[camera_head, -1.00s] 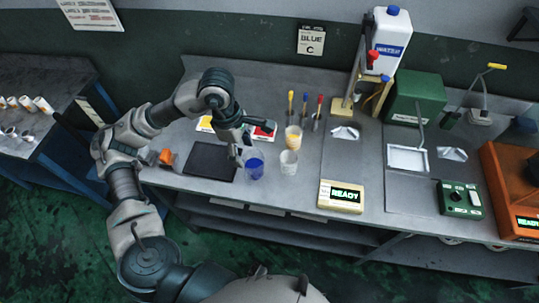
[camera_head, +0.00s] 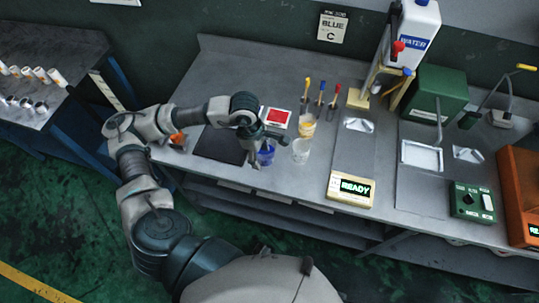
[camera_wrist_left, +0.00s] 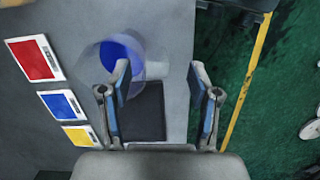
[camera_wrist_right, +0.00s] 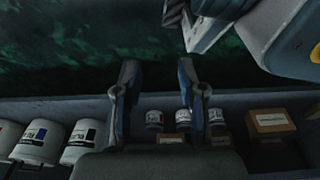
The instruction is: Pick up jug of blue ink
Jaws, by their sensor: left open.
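The jug of blue ink (camera_head: 266,157) is a clear vessel with blue liquid, standing on the grey bench near its front edge. In the left wrist view the jug (camera_wrist_left: 122,50) lies at the upper left of the jaws, partly behind the left finger. My left gripper (camera_head: 262,150) is open and empty beside the jug; its open fingers also show in the left wrist view (camera_wrist_left: 160,82). In the head view the gripper partly covers the jug. My right gripper (camera_wrist_right: 157,85) shows only in its own wrist view, with its fingers apart and nothing between them.
A clear cup (camera_head: 301,151) and a yellowish cup (camera_head: 307,127) stand just right of the jug. A dark mat (camera_head: 221,145) lies to the left. A box reading READY (camera_head: 351,189) sits at the front edge. Below the right gripper, a shelf holds several bottles and boxes (camera_wrist_right: 271,122).

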